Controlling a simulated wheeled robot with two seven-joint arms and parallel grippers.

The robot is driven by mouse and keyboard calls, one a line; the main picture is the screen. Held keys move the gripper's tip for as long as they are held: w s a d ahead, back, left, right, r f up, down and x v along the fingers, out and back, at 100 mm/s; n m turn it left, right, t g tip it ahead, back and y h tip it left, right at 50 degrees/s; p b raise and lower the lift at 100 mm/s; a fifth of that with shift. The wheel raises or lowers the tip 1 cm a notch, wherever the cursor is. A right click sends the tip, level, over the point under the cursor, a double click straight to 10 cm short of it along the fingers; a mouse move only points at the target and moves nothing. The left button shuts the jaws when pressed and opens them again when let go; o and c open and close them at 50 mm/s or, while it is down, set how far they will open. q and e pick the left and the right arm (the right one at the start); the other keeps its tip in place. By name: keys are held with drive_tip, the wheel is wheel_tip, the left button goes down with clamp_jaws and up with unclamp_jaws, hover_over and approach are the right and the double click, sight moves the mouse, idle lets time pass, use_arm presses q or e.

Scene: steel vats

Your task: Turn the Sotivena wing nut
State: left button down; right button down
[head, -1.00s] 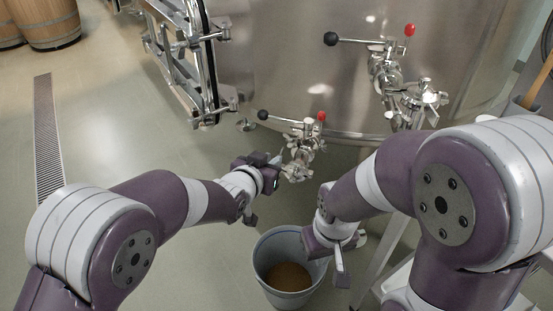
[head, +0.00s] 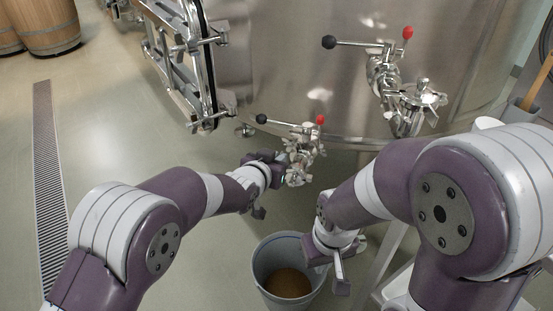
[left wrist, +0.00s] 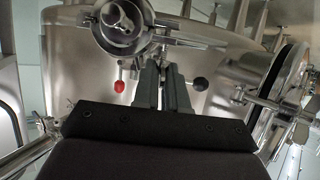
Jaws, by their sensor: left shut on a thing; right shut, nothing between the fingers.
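The lower valve assembly (head: 303,143) sticks out low from the steel vat. It carries a shiny clamp, which shows in the left wrist view as a round clamp (left wrist: 121,30). My left gripper (head: 284,163) is at the left side of this clamp. In the left wrist view its fingers (left wrist: 163,72) are shut on the wing nut at the clamp, mostly hidden between the fingertips. I cannot read any Sotivena label. My right gripper (head: 339,270) is shut and empty, beside the bucket's right rim.
A grey bucket (head: 262,272) with brown contents stands on the floor below the valve. A second valve (head: 385,75) with black and red knobs is higher on the vat (head: 290,60). A hinged hatch frame (head: 185,65) is at the left. The floor at left is open.

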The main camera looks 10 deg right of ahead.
use_arm(q)
drive_tip(key=m+g+h+p, duration=0.1)
drive_tip(key=m+g+p, duration=0.1)
drive_tip(key=p, duration=0.2)
drive_tip(key=m+g+h+p, duration=0.2)
drive_tip(key=m+g+p, duration=0.1)
drive_tip(key=p, duration=0.2)
drive_tip(key=m+g+h+p, duration=0.2)
drive_tip(key=p, duration=0.3)
drive_tip(key=shift+w+a+r+m+g, duration=0.2)
drive_tip(key=shift+w+a+m+g, duration=0.1)
drive_tip(key=shift+w+m, duration=0.1)
drive_tip(key=shift+f+m+g, duration=0.15)
drive_tip(key=shift+m+g, duration=0.35)
drive_tip(key=shift+w+f+m+g+h+b, duration=0.1)
drive_tip(key=shift+f+m+g+h+b, duration=0.2)
drive_tip(key=shift+m+g+b, duration=0.45)
drive_tip(key=m+g+b, duration=0.2)
drive_tip(key=g+b, duration=0.1)
drive_tip(key=shift+w+m+g, duration=0.1)
drive_tip(key=shift+m+g, duration=0.15)
drive_tip(key=shift+m, duration=0.1)
drive_tip(key=shift+r+m+g+b, duration=0.15)
drive_tip(key=shift+m+g+b, duration=0.45)
drive_tip(key=shift+b, duration=0.3)
drive_tip(key=shift+d+r, duration=0.1)
drive_tip(key=shift+y, duration=0.4)
